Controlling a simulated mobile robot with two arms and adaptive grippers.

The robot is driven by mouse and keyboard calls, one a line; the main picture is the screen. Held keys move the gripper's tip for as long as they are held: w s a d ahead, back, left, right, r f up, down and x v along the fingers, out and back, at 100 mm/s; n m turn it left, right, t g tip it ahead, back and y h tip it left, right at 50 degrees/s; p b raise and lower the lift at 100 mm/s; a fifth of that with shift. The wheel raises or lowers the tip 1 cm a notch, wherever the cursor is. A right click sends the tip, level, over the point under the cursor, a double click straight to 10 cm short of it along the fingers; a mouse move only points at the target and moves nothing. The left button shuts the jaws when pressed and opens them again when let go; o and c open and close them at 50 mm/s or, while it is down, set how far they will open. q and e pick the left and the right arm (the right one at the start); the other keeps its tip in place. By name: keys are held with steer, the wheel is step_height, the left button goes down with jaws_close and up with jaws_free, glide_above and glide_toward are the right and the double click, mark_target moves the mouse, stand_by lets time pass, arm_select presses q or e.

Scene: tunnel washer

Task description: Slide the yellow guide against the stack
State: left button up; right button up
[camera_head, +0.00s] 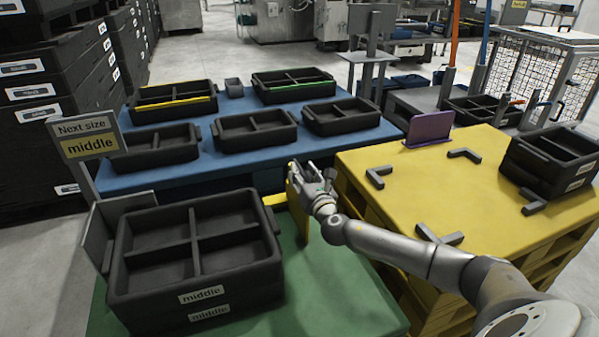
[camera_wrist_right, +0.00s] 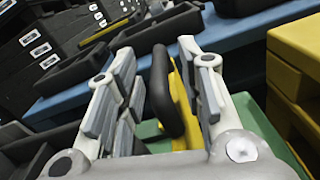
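The stack of black divided trays (camera_head: 200,255), with "middle" labels, sits on the green pallet table (camera_head: 330,295) at the front left. The yellow guide (camera_head: 301,212) is an upright plate to the right of the stack, with a strip of green between them at the front. My right gripper (camera_head: 306,175) is at the guide's top. In the right wrist view its fingers are apart, with a dark handle (camera_wrist_right: 160,90) and the yellow guide (camera_wrist_right: 181,98) between them. A gap shows left of the handle; the right finger is close to the yellow plate. My left gripper is not in view.
A grey upright plate (camera_head: 97,236) stands left of the stack, beside a "Next size middle" sign (camera_head: 87,138). Behind is a blue table (camera_head: 200,170) with several black trays. On the right, a yellow pallet (camera_head: 400,190) carries grey corner brackets, a purple plate (camera_head: 430,128) and black trays (camera_head: 548,165).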

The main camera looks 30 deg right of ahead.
steer(key=shift+x, duration=1.35)
jaws_close()
